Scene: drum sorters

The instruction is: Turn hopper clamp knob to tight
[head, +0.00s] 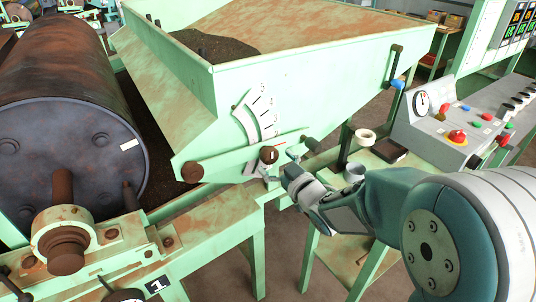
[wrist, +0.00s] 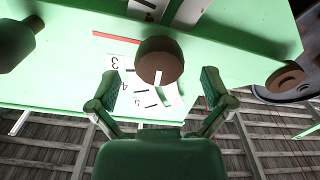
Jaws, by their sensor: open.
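The clamp knob (head: 268,155) is a round red-brown knob on the front of the pale green hopper (head: 330,92), low on its face. In the wrist view the knob (wrist: 160,58) is brown with a white pointer line, with white marked plates around it. My gripper (head: 281,164) is close in front of the knob. In the wrist view my gripper (wrist: 161,80) has its two fingers spread wide, one to each side of the knob, with visible gaps. Nothing is held. Whether the fingertips reach past the knob's face is unclear.
A numbered scale plate (head: 257,114) is on the hopper above the knob. A dark handle (head: 313,145) sticks out right of the knob. A rusty drum (head: 70,115) stands at left. A control panel (head: 452,120) with buttons is at right.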

